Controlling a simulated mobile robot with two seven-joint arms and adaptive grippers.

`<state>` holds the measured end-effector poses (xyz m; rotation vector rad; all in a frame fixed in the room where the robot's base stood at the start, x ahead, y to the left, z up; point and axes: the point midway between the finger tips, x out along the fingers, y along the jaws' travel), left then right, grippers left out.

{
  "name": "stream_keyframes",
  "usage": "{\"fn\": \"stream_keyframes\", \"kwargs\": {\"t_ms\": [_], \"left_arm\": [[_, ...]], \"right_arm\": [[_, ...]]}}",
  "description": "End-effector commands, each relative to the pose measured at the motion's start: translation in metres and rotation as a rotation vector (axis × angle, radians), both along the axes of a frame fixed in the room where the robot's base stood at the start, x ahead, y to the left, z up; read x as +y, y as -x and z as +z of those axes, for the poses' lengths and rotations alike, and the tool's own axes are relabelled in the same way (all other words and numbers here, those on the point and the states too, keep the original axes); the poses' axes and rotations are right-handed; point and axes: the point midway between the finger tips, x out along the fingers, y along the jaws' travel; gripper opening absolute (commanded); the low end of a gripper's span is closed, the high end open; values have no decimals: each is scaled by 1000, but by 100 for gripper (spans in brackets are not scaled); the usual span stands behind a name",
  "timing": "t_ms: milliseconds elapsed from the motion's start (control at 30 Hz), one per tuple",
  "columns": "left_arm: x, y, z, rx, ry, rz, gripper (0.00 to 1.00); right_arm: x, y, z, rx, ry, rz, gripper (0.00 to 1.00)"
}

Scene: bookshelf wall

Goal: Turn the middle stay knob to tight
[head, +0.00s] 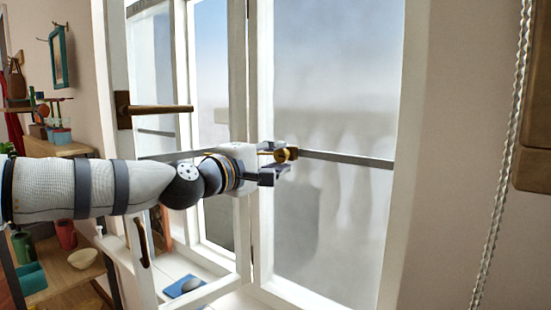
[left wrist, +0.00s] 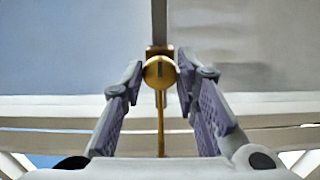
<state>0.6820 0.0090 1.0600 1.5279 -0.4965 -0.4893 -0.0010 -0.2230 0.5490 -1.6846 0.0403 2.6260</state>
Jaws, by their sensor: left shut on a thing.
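The brass stay knob (head: 289,154) sits on the dark stay bar (head: 345,158) that runs across the window. In the left wrist view the knob (left wrist: 160,71) is round and yellow, with a short dark mark standing about upright on its face. A thin yellow rod (left wrist: 161,125) shows straight below it. My left gripper (head: 281,160) is at the knob, with one finger on each side; the same gripper (left wrist: 160,80) is shut on it in the left wrist view. Its fingers partly hide the knob in the head view. My right gripper is not in view.
A window sash with a brown lever handle (head: 155,109) stands at the left, near my left arm. A blue item (head: 184,286) lies on the white sill below. Shelves with pots stand at far left. A bead chain (head: 497,170) hangs at right.

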Motion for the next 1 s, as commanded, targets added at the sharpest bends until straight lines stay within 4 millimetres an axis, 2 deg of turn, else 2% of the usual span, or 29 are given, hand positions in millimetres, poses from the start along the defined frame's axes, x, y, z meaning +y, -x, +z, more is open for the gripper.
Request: {"fn": "stream_keyframes", "kwargs": {"t_ms": [300,333,400,767,867,1000], "left_arm": [[0,0,0,-2,-2,0,0],[0,0,0,-2,-2,0,30],[0,0,0,-1,-2,0,46],[3,3,1,-2,-1,0,47],[14,18,1,-2,-1,1,47],[37,50,1,-1,1,0,47]], "right_arm": [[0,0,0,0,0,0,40],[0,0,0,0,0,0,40],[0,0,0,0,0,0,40],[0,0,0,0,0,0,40],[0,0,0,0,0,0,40],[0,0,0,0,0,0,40]]}}
